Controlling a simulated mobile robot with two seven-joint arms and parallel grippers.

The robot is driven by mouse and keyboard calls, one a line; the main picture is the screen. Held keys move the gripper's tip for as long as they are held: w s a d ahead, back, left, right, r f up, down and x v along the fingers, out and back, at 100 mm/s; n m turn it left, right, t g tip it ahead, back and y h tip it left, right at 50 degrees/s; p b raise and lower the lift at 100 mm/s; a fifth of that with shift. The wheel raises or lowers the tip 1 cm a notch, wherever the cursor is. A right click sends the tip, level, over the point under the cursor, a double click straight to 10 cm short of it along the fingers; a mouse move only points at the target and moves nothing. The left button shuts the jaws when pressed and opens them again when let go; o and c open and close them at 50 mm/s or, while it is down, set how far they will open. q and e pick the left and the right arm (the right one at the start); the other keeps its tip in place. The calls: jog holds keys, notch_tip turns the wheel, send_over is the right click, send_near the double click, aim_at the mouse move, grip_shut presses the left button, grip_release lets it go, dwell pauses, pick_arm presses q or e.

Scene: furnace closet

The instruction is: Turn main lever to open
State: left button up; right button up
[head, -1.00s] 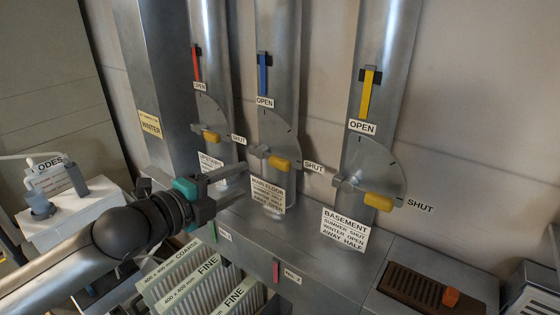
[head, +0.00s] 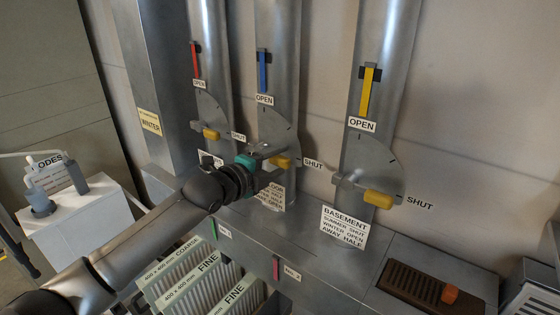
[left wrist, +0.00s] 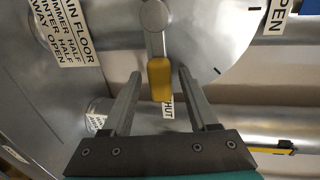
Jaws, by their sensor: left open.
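The main floor lever is a grey bar with a yellow grip (head: 279,162) on the middle duct, pointing towards its SHUT label (head: 313,164). Its OPEN label (head: 265,100) is above. In the left wrist view the yellow grip (left wrist: 160,80) lies between the spread fingers of my left gripper (left wrist: 157,85), with a gap on each side. In the head view my left gripper (head: 268,156) is at the lever, its fingers partly hidden. The main floor placard (head: 272,196) is partly covered by my gripper. My right gripper is not in view.
The upstairs lever (head: 211,134) is close on the left and the basement lever (head: 377,199) is on the right. Filters (head: 215,285) stand in front below.

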pick_arm(q)
jog(key=shift+w+d+f, duration=0.1)
jog(key=shift+w+d, duration=0.2)
jog(key=shift+w, duration=0.15)
grip_shut()
dwell(0.3)
dwell(1.0)
